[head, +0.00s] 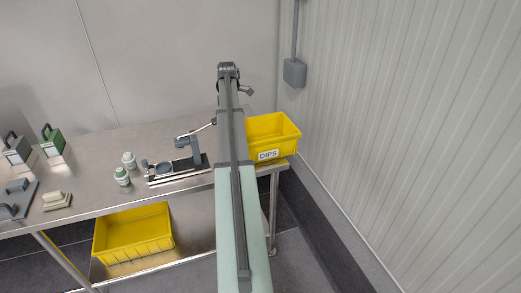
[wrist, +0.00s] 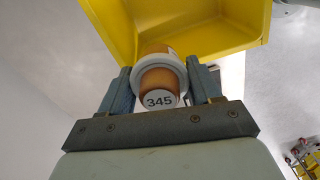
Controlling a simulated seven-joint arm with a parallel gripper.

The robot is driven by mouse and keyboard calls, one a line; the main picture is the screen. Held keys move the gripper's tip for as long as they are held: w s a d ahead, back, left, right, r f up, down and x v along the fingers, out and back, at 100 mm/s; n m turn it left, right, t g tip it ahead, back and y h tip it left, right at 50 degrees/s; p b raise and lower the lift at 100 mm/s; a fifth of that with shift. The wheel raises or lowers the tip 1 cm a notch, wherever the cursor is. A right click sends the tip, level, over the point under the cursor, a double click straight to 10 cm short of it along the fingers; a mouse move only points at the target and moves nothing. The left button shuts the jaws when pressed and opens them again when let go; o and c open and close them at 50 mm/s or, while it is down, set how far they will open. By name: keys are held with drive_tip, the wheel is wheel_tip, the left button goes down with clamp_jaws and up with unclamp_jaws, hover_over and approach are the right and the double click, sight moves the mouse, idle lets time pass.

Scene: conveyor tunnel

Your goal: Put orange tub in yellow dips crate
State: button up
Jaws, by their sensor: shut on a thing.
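The orange tub (wrist: 158,76) shows in the wrist view with a white rim and a white end marked 345. My gripper (wrist: 163,85) is shut on it, one finger on each side. The yellow dips crate (head: 272,135) stands at the right end of the steel table, with a white DIPS label on its front. In the wrist view the yellow crate (wrist: 225,28) fills the top, beyond the tub. In the head view my arm hides the gripper and the tub. I cannot tell whether the tub is above the crate or beside it.
The steel table (head: 100,190) holds a dark fixture (head: 178,168), two small white-topped tubs (head: 122,176) and several blocks with handles at the left. Another yellow crate (head: 133,236) sits on the lower shelf. A ribbed wall (head: 400,120) rises close on the right.

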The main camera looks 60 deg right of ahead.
drive_tip(key=s+f+n, duration=0.2)
drive_tip(key=s+f, duration=0.1)
drive_tip(key=s, duration=0.3)
drive_tip(key=shift+s+d+f, duration=0.1)
drive_tip(key=shift+d+f, duration=0.05)
drive_tip(key=shift+f, duration=2.2)
drive_tip(key=shift+s+d+f, duration=0.1)
drive_tip(key=shift+f, duration=2.2)
drive_tip(key=shift+f, duration=0.15)
drive_tip(key=o, duration=1.5)
wheel_tip(320, 180, up, 12)
drive_tip(key=shift+r, duration=0.15)
